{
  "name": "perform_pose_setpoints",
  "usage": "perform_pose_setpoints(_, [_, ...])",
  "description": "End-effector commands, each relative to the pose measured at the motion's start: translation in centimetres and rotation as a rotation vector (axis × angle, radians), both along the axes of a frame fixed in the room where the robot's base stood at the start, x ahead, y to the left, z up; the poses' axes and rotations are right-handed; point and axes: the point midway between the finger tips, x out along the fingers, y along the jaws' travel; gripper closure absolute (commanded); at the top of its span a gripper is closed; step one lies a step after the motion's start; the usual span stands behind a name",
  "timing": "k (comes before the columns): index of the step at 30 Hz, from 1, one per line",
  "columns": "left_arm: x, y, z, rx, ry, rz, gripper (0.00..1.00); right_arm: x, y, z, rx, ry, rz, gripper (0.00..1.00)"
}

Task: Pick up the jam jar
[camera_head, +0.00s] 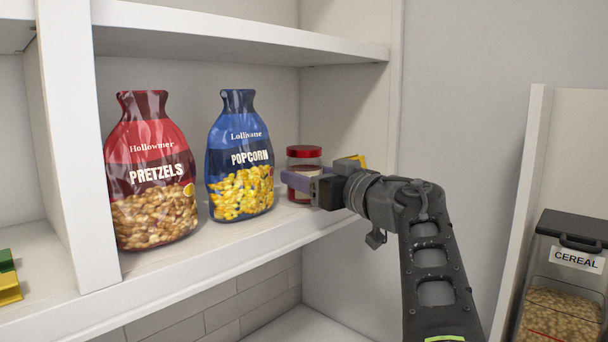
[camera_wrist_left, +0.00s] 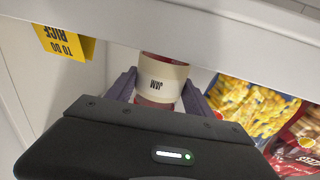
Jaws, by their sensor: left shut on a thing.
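The jam jar (camera_head: 304,154) has a red lid and stands upright at the right end of the shelf, beside the popcorn bag. My left gripper (camera_head: 300,184) reaches it from the front right, with its purple-grey fingers at the jar's body. In the left wrist view the jar (camera_wrist_left: 162,82) shows its cream label, upside down, between the two fingers of my left gripper (camera_wrist_left: 158,92). The gripper is shut on the jar. The fingers and wrist hide part of the jar's body in the head view. My right gripper is not in view.
A blue popcorn bag (camera_head: 240,150) stands close left of the jar, with a red pretzels bag (camera_head: 150,170) further left. A yellow item (camera_wrist_left: 62,42) is behind my gripper. An upper shelf (camera_head: 240,35) is overhead. A cereal container (camera_head: 565,290) stands at lower right.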

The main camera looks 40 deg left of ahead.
Motion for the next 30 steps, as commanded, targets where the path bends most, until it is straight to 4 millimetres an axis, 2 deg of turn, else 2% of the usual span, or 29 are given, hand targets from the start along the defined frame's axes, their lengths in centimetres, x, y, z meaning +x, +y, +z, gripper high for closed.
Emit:
perform_pose_setpoints(2, [0.0, 0.0, 0.0, 0.0, 0.0, 0.0, 0.68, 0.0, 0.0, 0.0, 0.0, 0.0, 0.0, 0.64])
perform_pose_setpoints(14, [0.0, 0.0, 0.0, 0.0, 0.0, -0.001, 1.0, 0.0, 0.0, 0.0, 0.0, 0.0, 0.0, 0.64])
perform_pose_setpoints(25, [0.0, 0.0, 0.4, 0.001, 0.0, 0.0, 1.0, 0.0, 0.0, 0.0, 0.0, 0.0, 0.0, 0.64])
perform_pose_setpoints(30, [0.1, 0.0, 1.6, 0.001, -0.002, -0.001, 1.0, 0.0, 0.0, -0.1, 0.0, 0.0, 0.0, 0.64])
